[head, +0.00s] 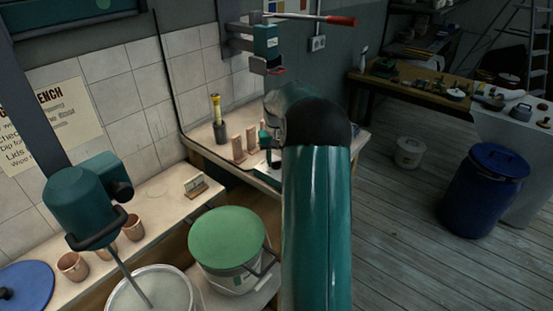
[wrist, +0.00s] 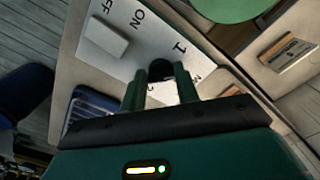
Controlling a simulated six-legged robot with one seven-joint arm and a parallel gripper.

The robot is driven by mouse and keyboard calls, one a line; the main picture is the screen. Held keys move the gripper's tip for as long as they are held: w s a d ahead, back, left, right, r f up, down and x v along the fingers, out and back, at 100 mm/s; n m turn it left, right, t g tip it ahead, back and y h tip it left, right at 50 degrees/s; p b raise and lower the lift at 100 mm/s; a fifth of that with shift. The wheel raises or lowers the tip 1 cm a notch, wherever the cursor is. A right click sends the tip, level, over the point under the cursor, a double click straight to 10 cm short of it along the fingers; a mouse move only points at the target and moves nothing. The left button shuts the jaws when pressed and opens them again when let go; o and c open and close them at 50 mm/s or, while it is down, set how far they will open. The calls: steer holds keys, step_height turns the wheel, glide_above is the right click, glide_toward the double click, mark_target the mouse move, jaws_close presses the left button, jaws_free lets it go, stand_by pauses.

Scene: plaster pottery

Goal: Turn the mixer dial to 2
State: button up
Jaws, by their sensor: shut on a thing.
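In the wrist view the dark mixer dial (wrist: 161,70) stands on a white control panel (wrist: 125,62). My gripper (wrist: 163,80) has one finger on each side of the dial and is shut on it. The panel shows the printed marks ON, part of OFF, and 1. A mark near the right finger is partly covered, and I cannot read which way the dial points. A pale rectangular switch (wrist: 106,37) sits beside ON and OFF. In the head view my arm hides most of the panel and the dial. The teal mixer (head: 85,205) hangs at the left.
The mixer's rod dips into a white bucket (head: 128,301). A green-lidded bucket (head: 227,236) stands beside it. Copper-coloured cups (head: 73,266) and wooden blocks (head: 238,148) stand on the bench. A blue barrel (head: 484,190) is at the right; floor between is mostly clear.

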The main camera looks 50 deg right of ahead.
mark_target(275, 162)
steer(key=m, duration=0.5)
steer(key=shift+w+a, duration=0.1)
steer(key=shift+w, duration=0.05)
steer(key=shift+m, duration=2.2)
steer(key=o, duration=1)
step_height(275, 162, up, 14)
steer(key=shift+f, duration=0.1)
